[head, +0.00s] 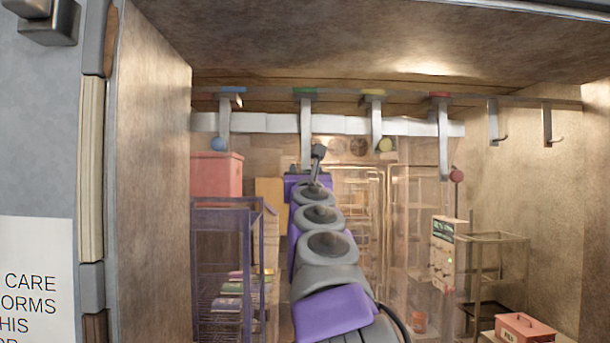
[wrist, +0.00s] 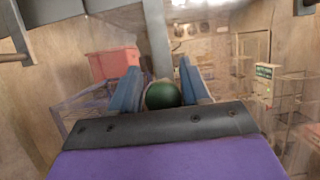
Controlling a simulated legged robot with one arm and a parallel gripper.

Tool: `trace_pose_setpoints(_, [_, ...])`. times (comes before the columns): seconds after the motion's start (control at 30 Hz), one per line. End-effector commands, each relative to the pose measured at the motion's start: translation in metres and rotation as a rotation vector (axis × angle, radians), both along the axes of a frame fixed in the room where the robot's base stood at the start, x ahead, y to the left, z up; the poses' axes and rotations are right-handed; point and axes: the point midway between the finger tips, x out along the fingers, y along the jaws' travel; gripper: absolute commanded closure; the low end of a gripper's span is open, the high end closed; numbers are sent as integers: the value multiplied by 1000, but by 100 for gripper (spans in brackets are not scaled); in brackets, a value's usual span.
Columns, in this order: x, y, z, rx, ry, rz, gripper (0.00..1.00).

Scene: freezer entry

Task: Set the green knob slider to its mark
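The green knob (wrist: 163,96) is a dark green ball between my gripper's fingers in the wrist view. My gripper (wrist: 160,88) has blue-grey fingers, one on each side of the knob, and the knob fills the gap between them. In the head view my gripper (head: 318,152) is at the lower end of the hanging bar with the green top (head: 304,91), and my arm hides the knob there. A white strip (head: 342,125) runs behind the hanging bars. I cannot make out a mark for the green slider in either view.
Neighbouring sliders hang from the rail with a blue knob (head: 218,144), a yellow knob (head: 385,145) and a red knob (head: 456,175). Empty hooks (head: 548,125) hang at the right. A purple rack (head: 227,215) with a red bin (head: 216,177) stands left. A control box (head: 444,250) is right.

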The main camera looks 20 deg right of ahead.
Motion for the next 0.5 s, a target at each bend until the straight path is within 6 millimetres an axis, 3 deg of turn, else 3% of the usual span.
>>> trace_pose_setpoints(0.1, [0,0,0,0,0,0,43])
trace_pose_setpoints(0.5, [-7,2,-5,-1,0,-1,43])
